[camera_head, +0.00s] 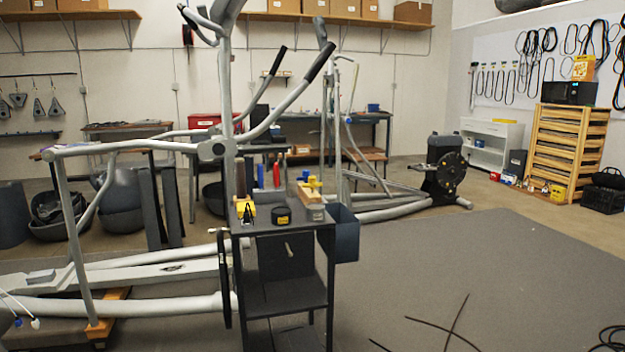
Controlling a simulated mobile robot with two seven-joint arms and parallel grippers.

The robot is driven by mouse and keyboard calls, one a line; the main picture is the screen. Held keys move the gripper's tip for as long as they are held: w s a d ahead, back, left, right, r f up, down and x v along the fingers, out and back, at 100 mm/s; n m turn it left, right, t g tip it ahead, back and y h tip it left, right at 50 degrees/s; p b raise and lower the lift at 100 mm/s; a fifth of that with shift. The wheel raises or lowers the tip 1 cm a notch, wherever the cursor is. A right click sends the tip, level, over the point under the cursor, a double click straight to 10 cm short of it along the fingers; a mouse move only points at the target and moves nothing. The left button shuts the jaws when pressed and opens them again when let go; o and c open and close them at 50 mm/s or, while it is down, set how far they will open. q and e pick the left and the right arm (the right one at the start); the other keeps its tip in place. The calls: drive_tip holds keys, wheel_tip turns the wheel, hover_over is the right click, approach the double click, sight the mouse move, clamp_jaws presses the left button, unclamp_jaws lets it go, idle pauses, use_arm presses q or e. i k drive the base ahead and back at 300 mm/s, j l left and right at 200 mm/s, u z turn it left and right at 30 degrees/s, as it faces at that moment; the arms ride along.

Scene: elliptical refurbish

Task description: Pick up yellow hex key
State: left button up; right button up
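No hex key can be made out for certain. Several small yellow items are on the top of a dark tool cart (265,228) in the middle of the view. A yellow item (240,206) with dark parts lies at the cart's left edge. A yellow piece (308,192) is at the right on or by a wooden block. Red and blue upright handles stand behind, too small to identify. A black round item with a yellow label (281,216) sits between them. Neither of my grippers is in view.
A grey elliptical frame (150,145) stands left of and behind the cart. A dark blue bin (345,234) hangs on the cart's right side. Black cables (445,325) lie on the grey mat (480,260), otherwise clear at right. A wooden drawer rack (565,150) stands far right.

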sight(311, 182)
drive_tip(key=i+z, duration=0.2)
drive_tip(key=z, duration=0.2)
drive_tip(key=i+j+z, duration=0.15)
drive_tip(key=z, duration=0.25)
drive_tip(key=i+j+z, duration=0.15)
drive_tip(key=i+j, duration=0.2)
drive_tip(key=i+j+z, duration=0.2)
drive_tip(key=i+j, duration=0.15)
drive_tip(key=j, duration=0.3)
